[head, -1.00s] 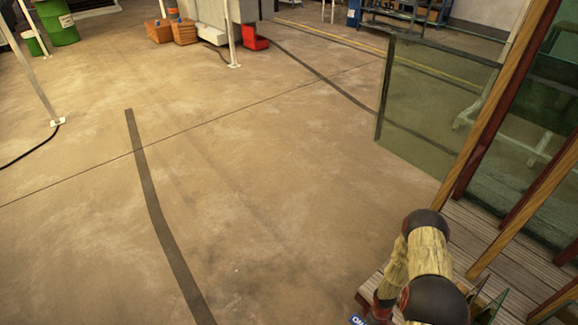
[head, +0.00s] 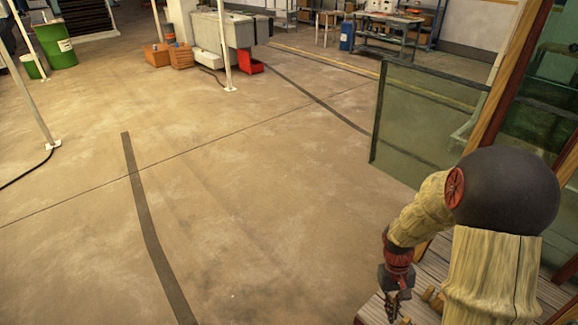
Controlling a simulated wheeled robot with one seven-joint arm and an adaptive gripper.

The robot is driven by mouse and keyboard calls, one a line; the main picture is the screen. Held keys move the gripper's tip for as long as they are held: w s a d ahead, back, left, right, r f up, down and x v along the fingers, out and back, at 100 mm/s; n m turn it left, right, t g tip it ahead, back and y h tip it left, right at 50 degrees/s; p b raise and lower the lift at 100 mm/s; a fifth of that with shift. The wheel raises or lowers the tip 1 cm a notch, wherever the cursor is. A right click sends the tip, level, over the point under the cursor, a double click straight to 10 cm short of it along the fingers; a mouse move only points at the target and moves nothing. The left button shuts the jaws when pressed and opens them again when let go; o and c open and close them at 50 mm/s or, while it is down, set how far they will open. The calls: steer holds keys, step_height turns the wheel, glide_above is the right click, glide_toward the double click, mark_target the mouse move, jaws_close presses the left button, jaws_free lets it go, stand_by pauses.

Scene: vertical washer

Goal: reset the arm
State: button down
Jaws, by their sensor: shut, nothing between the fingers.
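My arm comes in at the lower right of the head view, with a large dark round joint and pale wood-like links. It bends down to the left and ends in my gripper (head: 394,306), which hangs low over the edge of a slatted wooden base (head: 370,310). The gripper is small in the picture and shut, with nothing visible in it. Its fingertips point down, close to the base; I cannot tell whether they touch it.
A glass pane (head: 420,120) stands upright beyond the arm, next to a wooden rack (head: 505,75) at the right. Open concrete floor (head: 240,200) lies to the left. A white post (head: 224,50), a red bin (head: 250,66) and a green drum (head: 55,45) stand farther back.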

steer(key=s+a+r+t, duration=0.3)
steer(key=a+r, duration=0.1)
steer(key=r, duration=0.7)
steer(key=s+a+r+t+p, duration=0.1)
steer(key=s+a+r+t, duration=0.2)
steer(key=r, duration=0.8)
steer(key=s+a+r+t+y+p, duration=0.1)
steer(key=s+a+r, duration=0.3)
steer(key=r, duration=0.7)
steer(key=shift+a+r+t, duration=0.35)
steer(key=shift+a+t, duration=0.55)
steer(key=shift+a, duration=0.05)
steer(key=shift+s, duration=0.1)
